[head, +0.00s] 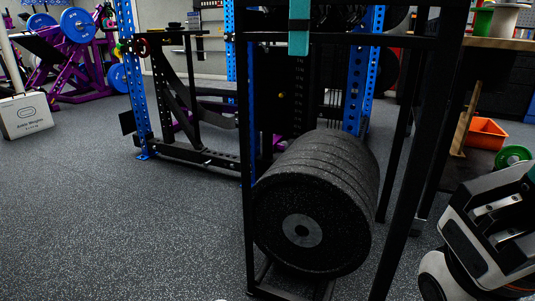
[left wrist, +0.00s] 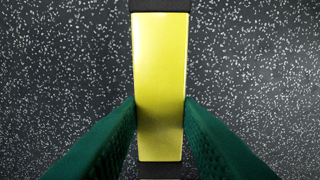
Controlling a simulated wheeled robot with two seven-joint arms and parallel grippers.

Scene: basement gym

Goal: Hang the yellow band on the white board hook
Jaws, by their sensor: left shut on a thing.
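The yellow band (left wrist: 160,85) fills the middle of the left wrist view, with black parts at its top and bottom ends. My left gripper (left wrist: 160,112) has its dark green fingers shut on the band, one on each side. Speckled dark floor shows behind it. Neither my left gripper nor the yellow band shows in the head view. I cannot make out the white board or its hook in either view. Part of my right arm shows at the lower right of the head view; its fingertips cannot be made out.
A black rack (head: 399,200) holding thick black weight plates (head: 345,165) stands ahead. A teal strip (head: 299,35) hangs on its top bar. A blue upright (head: 138,80) and purple machine (head: 85,65) stand behind left. An orange bin (head: 486,133) sits right.

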